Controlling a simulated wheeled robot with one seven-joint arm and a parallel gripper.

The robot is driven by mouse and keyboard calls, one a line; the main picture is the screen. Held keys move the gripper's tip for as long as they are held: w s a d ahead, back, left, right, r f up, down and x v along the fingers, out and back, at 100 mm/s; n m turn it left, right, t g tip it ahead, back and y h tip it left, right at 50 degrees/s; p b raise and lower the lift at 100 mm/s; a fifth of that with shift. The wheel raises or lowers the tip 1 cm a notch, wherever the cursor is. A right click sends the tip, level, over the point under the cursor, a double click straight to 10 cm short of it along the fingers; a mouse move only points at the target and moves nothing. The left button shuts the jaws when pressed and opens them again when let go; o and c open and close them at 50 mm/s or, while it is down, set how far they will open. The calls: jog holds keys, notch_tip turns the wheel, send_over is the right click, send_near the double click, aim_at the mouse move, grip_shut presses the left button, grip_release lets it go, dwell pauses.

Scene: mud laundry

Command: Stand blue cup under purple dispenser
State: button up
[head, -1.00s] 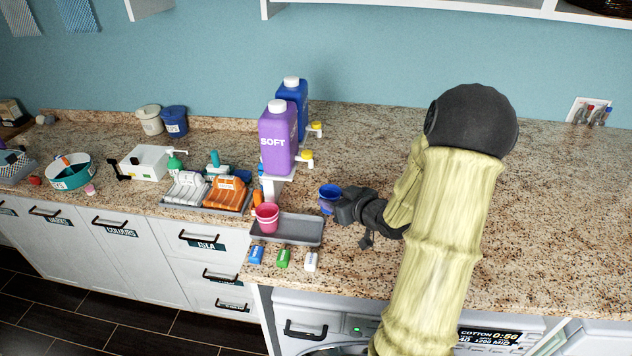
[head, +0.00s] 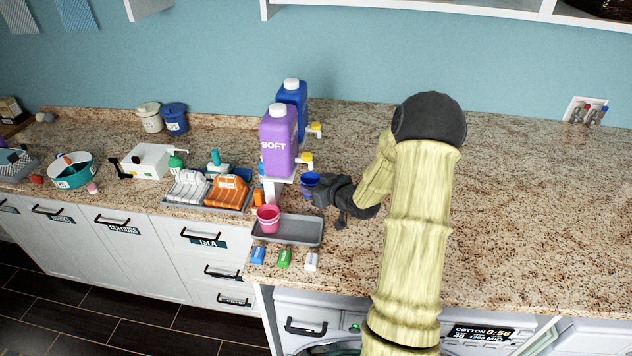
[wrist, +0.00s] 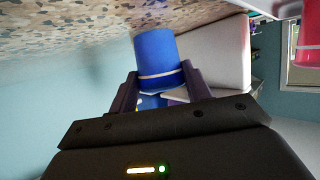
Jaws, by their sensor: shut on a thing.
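The blue cup (head: 309,181) is held upright in my gripper (head: 319,188), just right of the purple dispenser's stand and behind the grey tray. In the wrist view the blue cup (wrist: 158,58) sits between the two dark fingers of my gripper (wrist: 160,88). The purple dispenser (head: 279,140), marked SOFT, stands raised on a white stand with a yellow-capped tap (head: 306,158) pointing right. The cup is below and close to that tap. Whether its base touches the counter is hard to tell.
A pink cup (head: 268,218) stands on the grey tray (head: 300,230) in front of the dispenser. A blue dispenser (head: 293,100) stands behind the purple one. Small blue, green and white items line the counter's front edge. The counter at right is clear.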

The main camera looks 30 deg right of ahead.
jog(key=shift+s+f, duration=0.1)
jog(key=shift+f, duration=0.2)
jog(key=o, duration=1)
jog(key=shift+c, duration=0.2)
jog(key=shift+r, duration=0.3)
jog(key=shift+s+d+f, duration=0.1)
jog(key=shift+s, duration=0.2)
jog(key=b+v, duration=0.3)
jog(key=v, duration=0.8)
jog(key=shift+s+b, duration=0.15)
jog(key=shift+b, duration=0.2)
